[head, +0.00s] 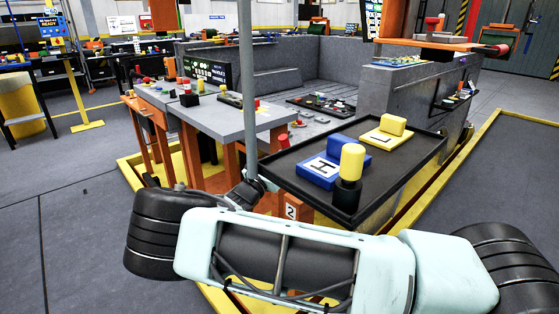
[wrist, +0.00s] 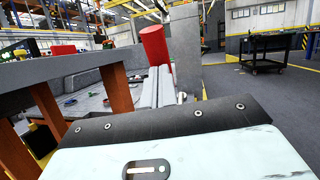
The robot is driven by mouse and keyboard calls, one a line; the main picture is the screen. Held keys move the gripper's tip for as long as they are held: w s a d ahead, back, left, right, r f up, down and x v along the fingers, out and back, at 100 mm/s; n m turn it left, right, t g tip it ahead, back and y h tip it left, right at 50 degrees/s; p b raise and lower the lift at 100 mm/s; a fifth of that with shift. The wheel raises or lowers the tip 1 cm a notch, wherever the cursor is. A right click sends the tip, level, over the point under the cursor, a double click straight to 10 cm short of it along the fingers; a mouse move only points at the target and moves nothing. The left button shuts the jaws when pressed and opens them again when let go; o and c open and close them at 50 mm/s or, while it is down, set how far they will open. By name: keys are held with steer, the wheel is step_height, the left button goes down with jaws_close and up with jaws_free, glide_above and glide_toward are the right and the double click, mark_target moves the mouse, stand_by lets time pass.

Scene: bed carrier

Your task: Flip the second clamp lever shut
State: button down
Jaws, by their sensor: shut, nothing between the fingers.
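My gripper (wrist: 157,80) shows in the wrist view as two grey fingers side by side, shut with nothing between them. A red cylinder (wrist: 154,45), possibly the grip of a clamp lever, stands tilted just beyond the fingertips; I cannot tell whether they touch it. In the head view an orange block marked "2" (head: 291,211) sits below the near edge of the black tray. The lever's base and hinge are not clear in either view. My pale arm fills the front of the head view and hides part of that area.
The black tray (head: 270,172) holds blue and yellow blocks and a yellow cylinder (head: 352,162). A grey pole (head: 247,80) rises beside its left corner. A grey-topped bench (head: 225,117) on orange legs stands left of it. Open floor (head: 70,220) lies at the left.

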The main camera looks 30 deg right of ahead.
mark_target(287, 146)
steer(key=r+p, duration=0.1)
steer(key=d+r+y+p, duration=0.1)
steer(key=p, duration=0.1)
steer(key=d+g+p, duration=0.1)
steer(key=shift+w+d+r+m+y+p, duration=0.25)
steer(key=shift+r+m+y+p, duration=0.05)
steer(key=shift+r+p, duration=0.1)
steer(key=shift+d+y+p, duration=0.3)
steer(key=shift+d+p, duration=0.1)
steer(key=shift+p, duration=0.05)
steer(key=shift+w+d, duration=0.2)
steer(key=shift+d, duration=0.5)
steer(key=shift+p+x, duration=0.65)
steer(key=shift+x, duration=0.3)
steer(key=shift+s+d+r, duration=0.1)
steer(key=shift+d+r, duration=0.2)
steer(key=shift+d, duration=0.15)
